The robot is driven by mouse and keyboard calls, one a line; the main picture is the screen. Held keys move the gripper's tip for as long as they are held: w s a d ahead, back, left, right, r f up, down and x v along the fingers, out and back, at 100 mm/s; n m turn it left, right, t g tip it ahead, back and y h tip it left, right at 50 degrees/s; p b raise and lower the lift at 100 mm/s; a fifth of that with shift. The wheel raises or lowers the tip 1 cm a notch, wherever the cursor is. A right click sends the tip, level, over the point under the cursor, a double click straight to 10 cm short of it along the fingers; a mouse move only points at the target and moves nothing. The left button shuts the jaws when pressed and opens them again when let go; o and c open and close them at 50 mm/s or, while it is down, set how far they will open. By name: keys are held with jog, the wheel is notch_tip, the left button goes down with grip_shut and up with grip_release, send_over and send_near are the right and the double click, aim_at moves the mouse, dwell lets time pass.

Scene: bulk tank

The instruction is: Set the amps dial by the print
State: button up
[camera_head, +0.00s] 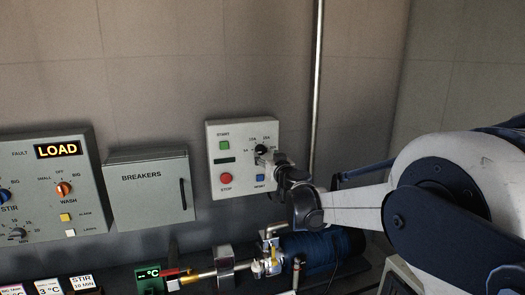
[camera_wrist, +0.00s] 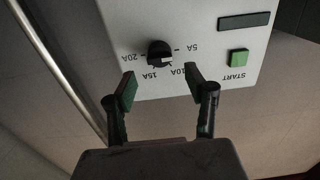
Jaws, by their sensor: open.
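The amps dial is a black knob (camera_wrist: 159,53) on a pale grey control box (camera_head: 241,133). In the wrist view its labels appear upside down: 5A, 10A, 15A and 20A. A light mark shows on the knob's lower side, but I cannot tell its exact setting. The dial also shows in the head view (camera_head: 261,149), beside my gripper (camera_head: 275,160). In the wrist view my gripper (camera_wrist: 160,87) is open, with green-padded fingertips apart just below the knob and nothing between them. I cannot tell which print gives the amps value.
The box has a green START button (camera_head: 224,145), a red STOP button (camera_head: 226,178) and a blue button (camera_head: 260,178). A BREAKERS cabinet (camera_head: 150,190) stands left of it. A vertical pipe (camera_head: 317,80) runs right of it. A blue motor (camera_head: 325,250) and pipework lie below.

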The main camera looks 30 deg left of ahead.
aim_at(263, 151)
jog(key=shift+p+x, duration=0.3)
jog(key=shift+x, duration=2.75)
jog(key=c, duration=1.1)
jog(key=shift+c, duration=0.2)
jog(key=shift+f+m, duration=0.1)
jog(key=shift+m, duration=0.2)
jog(key=shift+f+m+b, duration=0.1)
jog(key=shift+m+b, duration=0.75)
jog(key=shift+m, duration=0.05)
jog(key=m+b, duration=0.2)
jog(key=m, duration=0.1)
jog(key=shift+d, duration=0.1)
jog(key=m+b, duration=0.2)
jog(key=m, duration=0.4)
jog(key=shift+w, duration=0.1)
jog(key=shift+m, duration=0.3)
